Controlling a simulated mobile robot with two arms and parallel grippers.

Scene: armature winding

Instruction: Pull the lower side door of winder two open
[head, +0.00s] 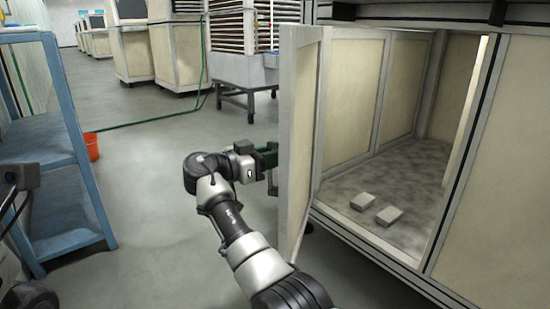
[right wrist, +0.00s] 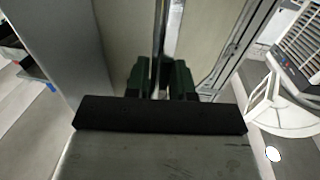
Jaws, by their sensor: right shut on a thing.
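The lower side door (head: 302,130) of the winder is a pale panel in a grey frame. It stands swung well out from the cabinet, and the opening to its right is uncovered. My right gripper (head: 268,157) is at the door's left-hand, outer face, partly hidden by the door. In the right wrist view its green fingers (right wrist: 162,80) are shut on a thin upright metal bar, the door handle (right wrist: 159,35). My left gripper is not in view.
Inside the cabinet, two small pale blocks (head: 362,201) lie on the mottled floor (head: 405,175). A blue shelf rack (head: 85,185) and an orange bucket (head: 91,146) stand at the left. A wheeled cart (head: 240,72) stands behind the door. Grey floor left of the door is clear.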

